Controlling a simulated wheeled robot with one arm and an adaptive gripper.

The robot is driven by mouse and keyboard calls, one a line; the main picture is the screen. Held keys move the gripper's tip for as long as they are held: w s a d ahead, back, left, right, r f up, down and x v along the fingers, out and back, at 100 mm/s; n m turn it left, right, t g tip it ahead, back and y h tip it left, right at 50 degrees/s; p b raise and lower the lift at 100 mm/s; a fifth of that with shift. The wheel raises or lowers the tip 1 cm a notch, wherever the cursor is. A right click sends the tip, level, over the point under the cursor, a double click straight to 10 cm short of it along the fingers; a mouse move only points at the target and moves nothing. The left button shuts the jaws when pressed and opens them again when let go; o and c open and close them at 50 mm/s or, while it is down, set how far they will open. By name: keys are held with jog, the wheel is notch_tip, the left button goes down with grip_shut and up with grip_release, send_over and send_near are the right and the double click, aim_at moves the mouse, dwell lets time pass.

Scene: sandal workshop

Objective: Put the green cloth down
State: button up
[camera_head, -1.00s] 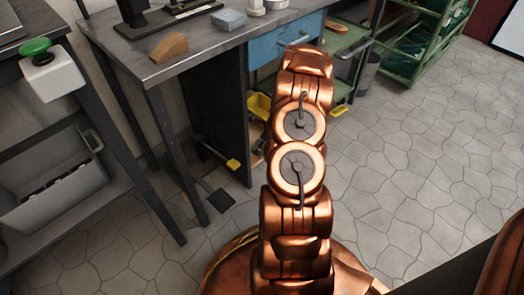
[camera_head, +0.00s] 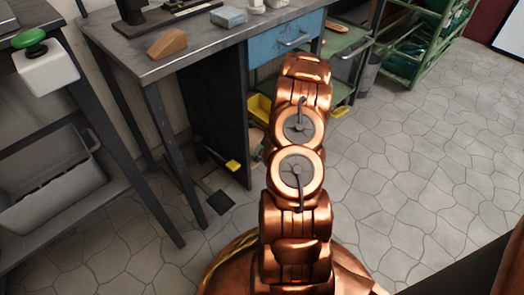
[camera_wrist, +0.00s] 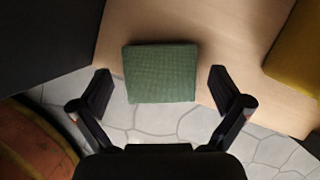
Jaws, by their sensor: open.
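The green cloth (camera_wrist: 160,74) shows in the wrist view as a flat, folded square. It lies on a pale wooden board (camera_wrist: 190,20), and its lower part reaches past the board's front edge in the picture. My gripper (camera_wrist: 161,88) is open, with one dark finger to the left of the cloth and one to the right. Gaps show between both fingers and the cloth. In the head view my arm hides the gripper, and the cloth does not show.
In the wrist view a yellow thing (camera_wrist: 300,50) stands right of the cloth and a dark panel (camera_wrist: 45,40) left. The head view shows a grey workbench (camera_head: 150,64) with a blue drawer (camera_head: 278,56), yellow bins (camera_head: 259,108) below and clear floor (camera_head: 420,170) at right.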

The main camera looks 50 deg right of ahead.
jog(key=p+v, duration=0.4)
jog(key=v, duration=0.8)
jog(key=shift+r+p, duration=0.15)
jog(key=shift+p, duration=0.2)
